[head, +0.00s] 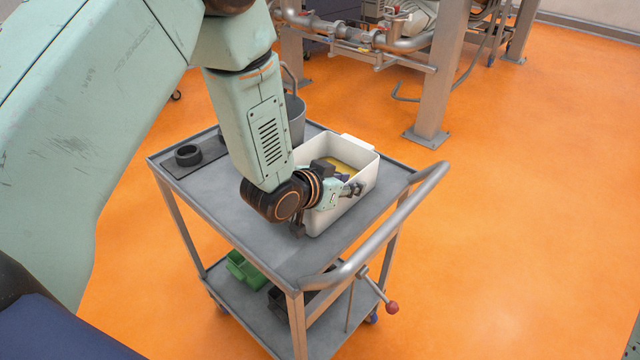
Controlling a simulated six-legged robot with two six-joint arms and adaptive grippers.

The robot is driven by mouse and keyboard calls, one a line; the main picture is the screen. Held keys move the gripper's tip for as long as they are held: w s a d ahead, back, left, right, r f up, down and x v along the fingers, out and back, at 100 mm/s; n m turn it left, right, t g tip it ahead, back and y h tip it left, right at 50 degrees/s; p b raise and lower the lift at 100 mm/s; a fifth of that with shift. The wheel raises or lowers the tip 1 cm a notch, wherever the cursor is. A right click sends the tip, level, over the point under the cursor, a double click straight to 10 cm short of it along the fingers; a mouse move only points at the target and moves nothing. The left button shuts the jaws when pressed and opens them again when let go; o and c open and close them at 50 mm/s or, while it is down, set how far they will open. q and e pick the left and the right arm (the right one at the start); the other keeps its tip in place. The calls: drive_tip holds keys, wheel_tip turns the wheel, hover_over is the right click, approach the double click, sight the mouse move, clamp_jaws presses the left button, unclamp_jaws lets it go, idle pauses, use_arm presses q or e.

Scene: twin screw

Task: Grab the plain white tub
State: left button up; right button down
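The white tub (364,181) stands on the top shelf of a grey cart, towards its right side. It is open at the top, and something yellow and some dark blocky shapes show inside. My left gripper (338,192) is at the tub's near left side, over its rim. One dark finger part reaches over the inside, and a dark part also shows outside the near left corner. The wrist hides that side of the tub. I cannot tell whether the fingers touch or close on the wall. My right gripper is not in view.
The grey cart (222,205) has a raised tubular handle (400,222) at the right. A grey bucket (296,118) stands behind my arm, and a dark ring (188,154) lies at the left. A green bin (246,270) is on the lower shelf. Orange floor lies clear at right.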

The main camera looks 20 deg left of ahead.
use_arm(q)
drive_tip(key=shift+s+d+r, duration=0.2)
drive_tip(key=shift+d+r, duration=0.1)
drive_tip(key=shift+d, duration=0.2)
drive_tip(key=shift+w+a+f, duration=0.25)
drive_tip(key=shift+a, duration=0.05)
drive_tip(key=c, duration=0.4)
drive_tip(key=shift+c, duration=0.8)
drive_tip(key=shift+s+d+r, duration=0.15)
drive_tip(key=shift+d+r, duration=0.05)
clamp_jaws()
drive_tip(key=shift+a+f, duration=0.1)
drive_tip(key=shift+a, duration=0.05)
drive_tip(key=shift+w+r, duration=0.2)
drive_tip(key=shift+w, duration=0.05)
